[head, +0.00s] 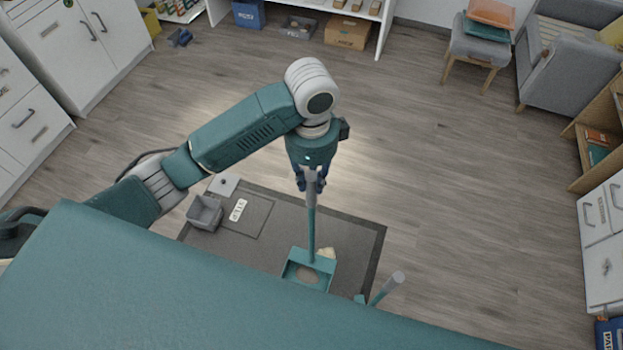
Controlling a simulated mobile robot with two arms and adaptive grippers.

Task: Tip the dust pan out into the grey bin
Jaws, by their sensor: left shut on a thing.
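The teal dust pan (296,257) has a long upright handle with a grey upper part. My left gripper (311,186) is shut on the top of this handle. The pan is low over the dark mat; I cannot tell whether it touches it. A greyish patch shows inside the pan, but I cannot tell whether it is dust. The small open grey bin (204,213) stands on the left of the mat, to the left of the pan. My right gripper is not in view.
A pale crumpled thing (327,253) shows beside the pan's back edge. A grey-handled teal tool (387,287) stands to the right. A white lettered label (238,210) lies beside the bin on the mat (350,238).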

